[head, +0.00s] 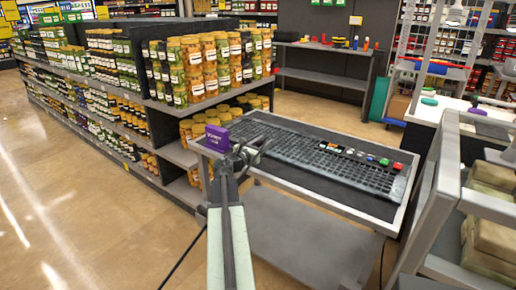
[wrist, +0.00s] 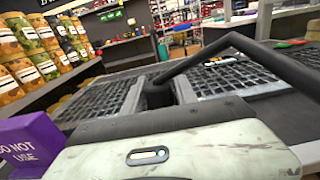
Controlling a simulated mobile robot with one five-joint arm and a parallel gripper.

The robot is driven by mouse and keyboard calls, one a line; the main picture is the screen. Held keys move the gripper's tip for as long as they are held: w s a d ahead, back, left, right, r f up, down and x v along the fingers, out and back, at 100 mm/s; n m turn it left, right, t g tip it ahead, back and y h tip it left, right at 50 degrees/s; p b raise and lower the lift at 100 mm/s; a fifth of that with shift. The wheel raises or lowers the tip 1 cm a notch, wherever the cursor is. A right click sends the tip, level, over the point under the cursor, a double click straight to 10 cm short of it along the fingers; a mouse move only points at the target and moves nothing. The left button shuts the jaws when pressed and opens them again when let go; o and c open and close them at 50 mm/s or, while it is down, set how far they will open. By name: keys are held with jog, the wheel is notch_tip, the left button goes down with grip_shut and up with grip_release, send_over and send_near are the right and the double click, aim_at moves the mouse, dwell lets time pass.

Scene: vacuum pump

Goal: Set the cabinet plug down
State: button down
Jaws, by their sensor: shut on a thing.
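My gripper (head: 254,150) is over the left end of the dark mesh top of a grey cart (head: 330,205). In the wrist view, it is shut on a small black piece, which I take to be the cabinet plug (wrist: 157,93), held between the light finger edges. A thick black bent strip (wrist: 235,42), perhaps its cable, runs from there up and off to the right. The plug is too small and dark to make out in the head view. I cannot tell whether it touches the cart top.
A purple box (head: 217,138) with white lettering stands on the cart's left corner, close beside my gripper. Small coloured parts (head: 360,155) lie along the far right of the top. Jar shelves (head: 205,70) stand behind left. The mesh middle (head: 310,160) is clear.

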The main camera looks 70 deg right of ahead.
jog(key=d, duration=0.1)
jog(key=w+d, duration=0.1)
jog(key=shift+d+f, duration=0.15)
jog(key=shift+d, duration=0.15)
jog(key=f+b, duration=0.4)
jog(key=shift+s, duration=0.25)
jog(key=shift+w+a+r, duration=0.1)
jog(key=shift+w+r, duration=0.15)
jog(key=shift+f, duration=0.2)
jog(key=c, duration=1)
grip_release()
jog(key=shift+r, duration=0.1)
jog(key=shift+o, duration=0.2)
jog(key=shift+a+r+p, duration=0.1)
jog(key=shift+r+p, duration=0.15)
jog(key=shift+p, duration=0.05)
jog(key=v, duration=1.1)
jog(key=shift+a, duration=0.4)
